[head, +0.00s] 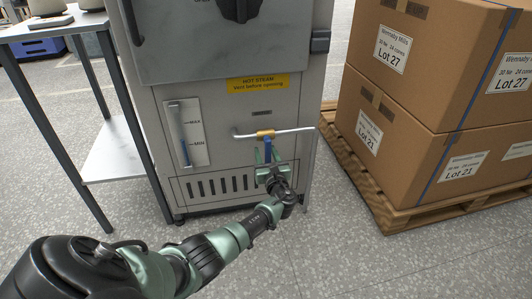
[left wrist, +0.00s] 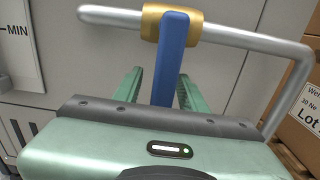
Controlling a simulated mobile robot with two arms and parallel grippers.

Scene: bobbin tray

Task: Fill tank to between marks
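A grey steam cabinet carries a white level gauge (head: 174,139) with MAX and MIN marks. Its narrow tube looks blue, but the exact liquid level is too small to tell. To its right is a pipe (head: 296,130) with a brass valve body (head: 265,134); the body also shows in the left wrist view (left wrist: 151,24). A blue lever (left wrist: 171,58) hangs down from it, crosswise to the pipe. My left gripper (head: 268,156) is at the lever's lower end. Its green fingers stand on either side of the lever, with visible gaps. My right gripper is not in view.
Stacked cartons (head: 401,122) on a wooden pallet (head: 395,216) stand close at the right. A metal side table (head: 52,25) stands at the left. A yellow hot-steam label (head: 258,84) is above the valve. The floor in front is clear.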

